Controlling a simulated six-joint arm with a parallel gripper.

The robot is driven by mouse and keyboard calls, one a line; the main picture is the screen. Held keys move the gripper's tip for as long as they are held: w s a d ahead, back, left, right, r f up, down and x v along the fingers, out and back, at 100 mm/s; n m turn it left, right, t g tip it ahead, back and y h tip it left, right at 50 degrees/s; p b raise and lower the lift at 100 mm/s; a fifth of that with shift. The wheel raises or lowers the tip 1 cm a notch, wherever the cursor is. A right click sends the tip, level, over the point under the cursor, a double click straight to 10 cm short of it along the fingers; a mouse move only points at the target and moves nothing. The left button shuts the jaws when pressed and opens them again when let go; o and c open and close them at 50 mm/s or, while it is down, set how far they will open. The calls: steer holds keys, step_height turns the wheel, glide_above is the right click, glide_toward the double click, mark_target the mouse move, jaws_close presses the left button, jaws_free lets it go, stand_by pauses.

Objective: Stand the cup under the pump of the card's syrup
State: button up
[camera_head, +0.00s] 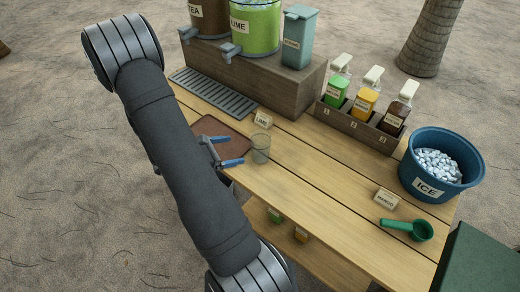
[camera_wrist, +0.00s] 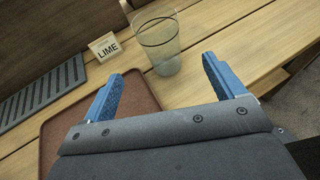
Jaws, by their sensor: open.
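A clear, empty-looking cup (camera_head: 260,149) stands upright on the wooden counter, at the right edge of the brown tray. It also shows in the wrist view (camera_wrist: 158,45). My gripper (camera_head: 229,150) is open, its blue fingers pointing toward the cup. In the wrist view the cup lies just beyond the fingertips, apart from them. A card reading LIME (camera_head: 263,119) stands behind the cup, and a card reading MANGO (camera_head: 387,198) stands farther right. Three pump bottles stand in a wooden rack: green syrup (camera_head: 337,92), yellow-orange syrup (camera_head: 364,103) and dark brown syrup (camera_head: 395,117).
The rack (camera_head: 352,130) has numbered slots. A blue ICE bucket (camera_head: 412,182) and green scoop (camera_head: 408,229) are at the right. Dispensers stand on a wooden block (camera_head: 262,90) behind a drip grate (camera_head: 212,92). The counter between cup and rack is clear.

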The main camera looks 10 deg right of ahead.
mark_target(252, 142)
steer(key=s+a+t+h, duration=0.1)
steer(key=s+a+h, duration=0.15)
steer(key=a, duration=0.25)
steer(key=shift+h, duration=0.35)
steer(key=x, duration=1.1)
steer(key=shift+w+d, duration=0.1)
steer(key=shift+w, duration=0.2)
steer(key=shift+x, duration=3.05)
steer(key=shift+w+f, duration=0.1)
steer(key=shift+f, duration=0.05)
steer(key=shift+c, duration=0.2)
steer(key=c, duration=1.4)
steer(key=shift+o, duration=0.2)
